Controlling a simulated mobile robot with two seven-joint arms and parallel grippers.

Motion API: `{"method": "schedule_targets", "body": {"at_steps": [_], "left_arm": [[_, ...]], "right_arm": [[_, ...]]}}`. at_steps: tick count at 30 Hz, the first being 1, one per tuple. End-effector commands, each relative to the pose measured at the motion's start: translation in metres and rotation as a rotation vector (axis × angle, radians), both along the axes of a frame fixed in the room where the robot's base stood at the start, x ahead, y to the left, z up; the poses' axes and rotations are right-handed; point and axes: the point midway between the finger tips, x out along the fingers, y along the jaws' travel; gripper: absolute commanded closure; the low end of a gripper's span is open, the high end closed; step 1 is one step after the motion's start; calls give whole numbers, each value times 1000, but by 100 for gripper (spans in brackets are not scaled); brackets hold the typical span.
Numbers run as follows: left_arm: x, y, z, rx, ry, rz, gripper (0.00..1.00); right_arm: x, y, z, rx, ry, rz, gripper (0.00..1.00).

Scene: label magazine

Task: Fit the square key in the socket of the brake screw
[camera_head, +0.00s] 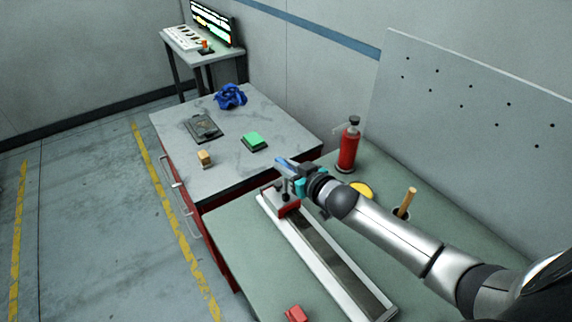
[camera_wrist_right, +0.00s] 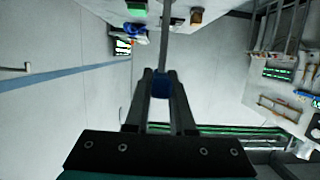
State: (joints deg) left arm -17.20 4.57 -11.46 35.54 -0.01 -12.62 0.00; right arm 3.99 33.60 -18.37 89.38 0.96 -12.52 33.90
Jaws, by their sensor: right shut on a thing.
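My right gripper (camera_head: 287,168) is above the far end of the long label magazine (camera_head: 352,279), by its red block (camera_head: 289,209). It is shut on the square key; in the right wrist view the blue grip (camera_wrist_right: 161,86) sits between the fingers (camera_wrist_right: 161,78) and a thin grey shaft (camera_wrist_right: 166,38) runs out beyond them. In the head view a small dark upright part (camera_head: 284,188) stands between the gripper and the red block. I cannot tell whether the key touches the brake screw; the socket is not visible. My left gripper is not in view.
A red fire extinguisher (camera_head: 349,148), a yellow disc (camera_head: 361,190) and a cup with a wooden handle (camera_head: 406,203) stand right of the magazine. A red piece (camera_head: 296,314) lies at the front. The grey table (camera_head: 215,180) beyond holds a green block (camera_head: 254,140) and a blue cloth-like thing (camera_head: 230,96).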

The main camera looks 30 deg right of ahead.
Motion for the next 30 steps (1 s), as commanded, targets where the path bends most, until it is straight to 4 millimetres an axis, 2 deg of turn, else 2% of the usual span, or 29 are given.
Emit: {"method": "schedule_targets", "body": {"at_steps": [10,30], "left_arm": [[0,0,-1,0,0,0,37],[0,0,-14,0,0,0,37]], "right_arm": [[0,0,-2,0,0,0,100],[0,0,-18,0,0,-1,100]]}}
